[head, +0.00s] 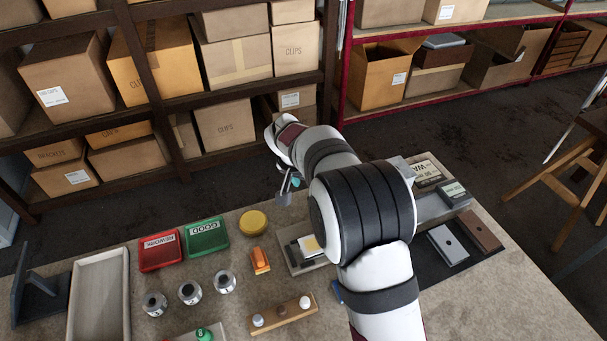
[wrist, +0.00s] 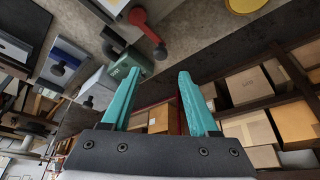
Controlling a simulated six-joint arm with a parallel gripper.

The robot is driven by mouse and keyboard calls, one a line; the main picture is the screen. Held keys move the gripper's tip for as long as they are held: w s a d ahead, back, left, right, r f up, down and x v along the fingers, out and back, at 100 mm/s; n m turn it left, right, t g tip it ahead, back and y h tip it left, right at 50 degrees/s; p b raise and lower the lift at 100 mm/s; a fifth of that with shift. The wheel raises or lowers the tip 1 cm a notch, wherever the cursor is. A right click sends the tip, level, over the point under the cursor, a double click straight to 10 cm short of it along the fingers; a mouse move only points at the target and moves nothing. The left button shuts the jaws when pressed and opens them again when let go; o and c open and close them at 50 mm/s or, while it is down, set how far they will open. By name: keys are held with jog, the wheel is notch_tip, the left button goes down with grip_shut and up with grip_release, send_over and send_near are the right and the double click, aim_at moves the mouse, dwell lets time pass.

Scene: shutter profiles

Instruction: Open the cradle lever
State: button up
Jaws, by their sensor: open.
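A red lever (wrist: 148,33) with a round end and a dark knob shows in the upper middle of the wrist view; I take it for the cradle lever. It lies beyond my fingertips, apart from them. In the head view my arm hides the lever. Part of a grey fixture (head: 291,262) with a pale yellow piece, perhaps the cradle, shows left of my arm. My gripper (wrist: 160,73) has two teal fingers spread wide with nothing between them. In the head view it is mostly hidden behind my wrist, with a teal bit (head: 296,182) showing above the bench's far edge.
Red (head: 160,267) and green (head: 206,252) bins, a yellow disc (head: 253,222), an orange block (head: 260,267) and several metal cylinders stand left on the bench. Labelled boxes (head: 453,193) and knobbed plates (head: 447,259) lie right. Shelves with cartons stand beyond the bench.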

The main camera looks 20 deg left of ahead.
jog(key=v, duration=0.7)
jog(key=shift+r, duration=0.2)
jog(key=s+d+r+m+g, duration=0.1)
jog(key=s+d+r, duration=0.25)
jog(key=d, duration=0.55)
jog(key=s+d+r+m+g, duration=0.15)
jog(key=s+d, duration=0.25)
jog(key=d, duration=0.5)
jog(key=s+d+f+m+g+y, duration=0.1)
jog(key=s+d, duration=0.3)
jog(key=s, duration=0.7)
jog(key=s+d+f+m+g, duration=0.1)
jog(key=s+d, duration=0.4)
jog(key=s, duration=0.6)
jog(key=shift+s+d+f+m+y, duration=0.15)
jog(key=shift+s+m+y, duration=0.15)
jog(key=shift+m+y, duration=0.15)
